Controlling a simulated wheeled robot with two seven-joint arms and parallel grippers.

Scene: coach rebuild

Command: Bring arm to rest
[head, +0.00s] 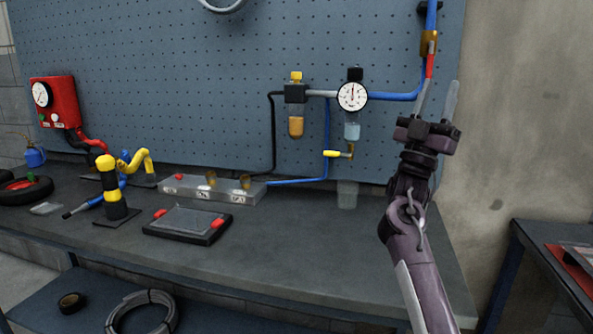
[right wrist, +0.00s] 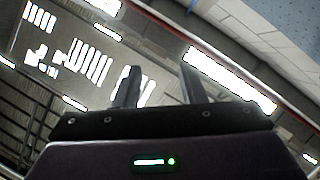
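My right arm rises from the bottom right of the head view, and its gripper (head: 438,100) points up in front of the pegboard's right end. Its two fingers stand apart with nothing visible between them. In the right wrist view the gripper (right wrist: 160,85) also shows two separated fingers and an empty gap, with the ceiling and its bright lights behind. In the head view the gripper's fingers are close in the picture to the red and blue hose at the board's right edge; I cannot tell whether they touch. My left gripper is in neither view.
A dark workbench (head: 330,250) carries a black tray (head: 187,224), a grey block (head: 210,190), a yellow-black stand (head: 113,190) and a clear cup (head: 347,195). A gauge (head: 352,96) and hoses hang on the pegboard (head: 220,70). Another table (head: 545,245) stands at right. The bench's front right is bare.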

